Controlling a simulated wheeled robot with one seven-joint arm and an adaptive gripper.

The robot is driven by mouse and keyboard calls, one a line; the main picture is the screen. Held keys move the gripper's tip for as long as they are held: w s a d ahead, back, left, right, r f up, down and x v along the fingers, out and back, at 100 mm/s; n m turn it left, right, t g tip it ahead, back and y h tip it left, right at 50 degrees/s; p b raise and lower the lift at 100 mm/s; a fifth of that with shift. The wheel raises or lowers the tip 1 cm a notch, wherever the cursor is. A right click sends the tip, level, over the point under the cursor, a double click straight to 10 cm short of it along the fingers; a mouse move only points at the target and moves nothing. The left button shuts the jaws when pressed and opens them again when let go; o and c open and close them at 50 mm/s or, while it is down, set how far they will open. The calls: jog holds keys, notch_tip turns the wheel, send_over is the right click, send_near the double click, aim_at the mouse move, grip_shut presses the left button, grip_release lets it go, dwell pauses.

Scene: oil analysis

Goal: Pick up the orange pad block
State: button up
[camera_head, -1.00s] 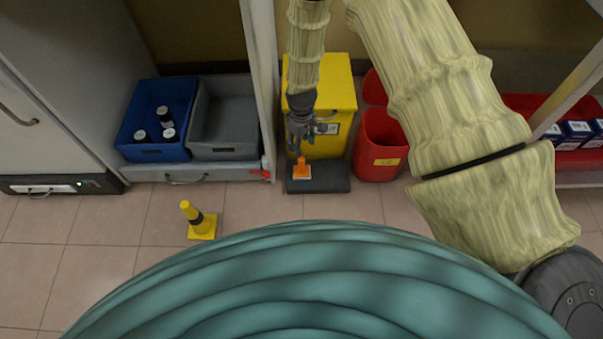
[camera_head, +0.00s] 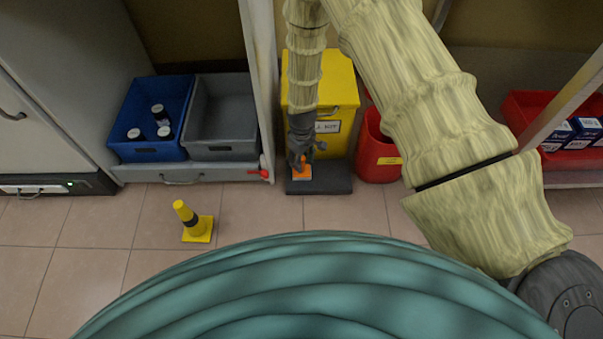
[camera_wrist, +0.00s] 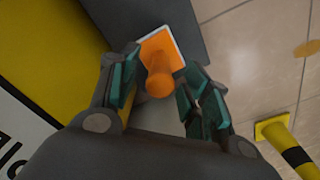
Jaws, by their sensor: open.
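The orange pad block (camera_head: 302,175) sits on a dark grey platform (camera_head: 335,182) at the foot of the yellow bin. In the wrist view the orange pad block (camera_wrist: 160,62) shows an orange upright knob on an orange base with a white edge. My gripper (camera_head: 300,163) is directly over it, pointing down. In the wrist view my open gripper (camera_wrist: 158,88) has a teal-padded finger on either side of the knob, with the knob between them. I cannot tell whether either finger touches it. In the head view my gripper hides the block's upper part.
A yellow bin (camera_head: 335,95) stands close behind the gripper, with a red bin (camera_head: 377,150) to its right. A blue crate (camera_head: 150,150) and a grey crate (camera_head: 225,145) are on the left. A yellow post (camera_head: 195,225) stands on open tiled floor.

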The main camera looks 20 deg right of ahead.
notch_tip(320, 180, down, 2)
jog(key=shift+f+b, duration=0.1)
jog(key=shift+b, duration=0.2)
jog(key=shift+c, duration=0.2)
grip_shut()
jog(key=shift+r, duration=0.2)
notch_tip(320, 180, up, 4)
jog(key=p, duration=0.3)
jog(key=shift+f, duration=0.15)
jog(key=s+a+r+p, duration=0.1)
jog(key=s+a+p, duration=0.4)
jog(key=s, duration=0.9)
jog(key=shift+a, duration=1.2)
jog(key=c, duration=1)
grip_release()
jog(key=shift+s, duration=0.1)
